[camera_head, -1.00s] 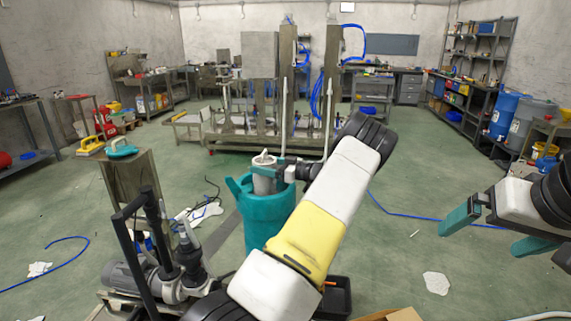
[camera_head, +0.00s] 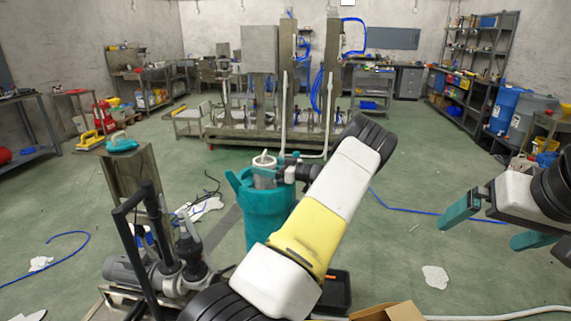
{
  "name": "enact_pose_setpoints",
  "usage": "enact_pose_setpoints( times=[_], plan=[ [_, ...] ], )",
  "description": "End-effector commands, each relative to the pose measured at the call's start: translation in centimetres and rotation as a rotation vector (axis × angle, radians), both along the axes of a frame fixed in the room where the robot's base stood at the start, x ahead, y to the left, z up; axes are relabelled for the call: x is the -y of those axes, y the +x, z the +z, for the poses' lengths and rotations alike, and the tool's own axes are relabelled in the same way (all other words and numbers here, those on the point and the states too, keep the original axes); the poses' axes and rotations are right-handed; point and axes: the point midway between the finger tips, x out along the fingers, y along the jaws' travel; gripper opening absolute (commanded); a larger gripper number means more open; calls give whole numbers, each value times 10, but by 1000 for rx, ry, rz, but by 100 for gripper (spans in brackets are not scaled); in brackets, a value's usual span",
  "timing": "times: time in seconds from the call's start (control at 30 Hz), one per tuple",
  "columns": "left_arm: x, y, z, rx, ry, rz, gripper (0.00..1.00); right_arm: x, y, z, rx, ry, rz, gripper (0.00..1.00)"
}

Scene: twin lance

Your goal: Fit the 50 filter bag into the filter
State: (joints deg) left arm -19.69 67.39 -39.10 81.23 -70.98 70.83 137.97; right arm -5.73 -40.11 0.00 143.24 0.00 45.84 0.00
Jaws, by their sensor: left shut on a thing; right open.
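The filter is a teal upright vessel (camera_head: 268,215) with an open top, standing on the floor at the picture's centre. The filter bag (camera_head: 264,179), pale with a light ring and handle at its top, stands upright at the vessel's mouth. Its lower part is hidden by the rim, and I cannot read a number on it. My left gripper (camera_head: 283,172) is shut on the bag near its top, coming from the right over the rim. The arm hides part of the vessel's right side. My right gripper (camera_head: 494,226) is open and empty at the right edge.
A pump on a cart (camera_head: 150,265) stands at the lower left. A metal stand (camera_head: 130,183) with a yellow and a teal-handled item is left of the vessel. A black tray (camera_head: 337,292) and a cardboard box (camera_head: 388,311) lie at the front. The floor at right is mostly clear.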

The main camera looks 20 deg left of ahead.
Motion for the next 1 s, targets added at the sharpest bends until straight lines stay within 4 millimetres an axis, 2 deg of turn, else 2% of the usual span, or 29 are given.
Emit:
enact_pose_setpoints(
  times=[0.97,1.0],
  plan=[
    [0,0,-25,0,1,-1,6,0,0,0,0,0,0,100],
    [0,0,-25,0,1,-1,79,0,0,0,0,0,0,100]
  ],
)
